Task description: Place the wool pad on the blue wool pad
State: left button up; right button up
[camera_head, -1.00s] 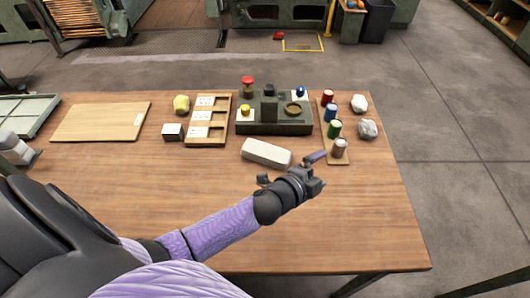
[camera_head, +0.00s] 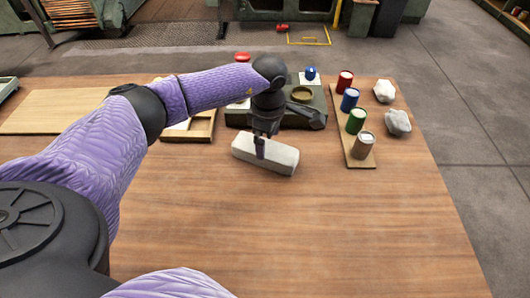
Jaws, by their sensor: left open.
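No thing here can be told for certain as the wool pad or the blue wool pad. A long pale grey block (camera_head: 283,160) with rounded edges lies on the table in front of the dark green fixture. My left gripper (camera_head: 264,148) points down at this block, open, with one finger in front of its near side; the other finger is partly hidden, and I cannot tell whether they touch it. A blue knob-like piece (camera_head: 310,73) stands on a white square on the fixture. Two crumpled pale lumps (camera_head: 384,91) (camera_head: 397,122) lie at the right. My right gripper is out of view.
The fixture (camera_head: 315,119) has a brass-coloured ring and a red piece. A wooden tray (camera_head: 201,128) and a board (camera_head: 50,119) lie left, partly behind my arm. The table's front is clear.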

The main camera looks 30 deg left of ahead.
aim_at(268, 148)
pick_arm(q)
notch_tip(268, 148, down, 4)
jog(key=shift+d+r+b, duration=0.1)
jog(key=shift+b, duration=0.35)
jog(key=c, duration=1)
jog(key=shift+o, duration=0.2)
jog(key=shift+r, duration=0.15)
